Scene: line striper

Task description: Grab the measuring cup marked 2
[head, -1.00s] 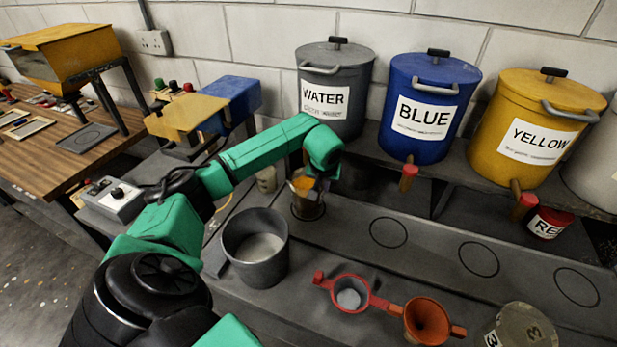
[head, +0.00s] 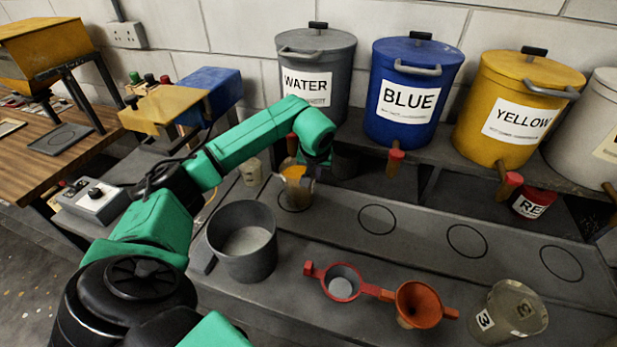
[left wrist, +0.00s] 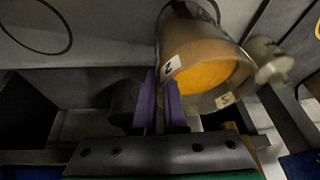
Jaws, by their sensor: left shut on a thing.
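The measuring cup marked 2 (head: 295,190) is a clear cup holding orange-yellow liquid. It stands at or just above the leftmost ring on the grey bench, under the water tank's tap. In the left wrist view the cup (left wrist: 205,65) shows its "2" label beside the purple fingers. My left gripper (left wrist: 163,100) is shut on the cup at its rim or wall; the exact contact is partly hidden. In the head view its fingers are mostly hidden behind the green wrist. My right gripper is not in view.
Grey water (head: 315,75), blue (head: 412,100) and yellow (head: 510,105) tanks stand behind on a shelf. A grey bucket (head: 242,240), a red ring holder (head: 341,283), an orange funnel (head: 418,305) and a cup marked 3 (head: 510,312) stand in front. The ringed strip rightward is clear.

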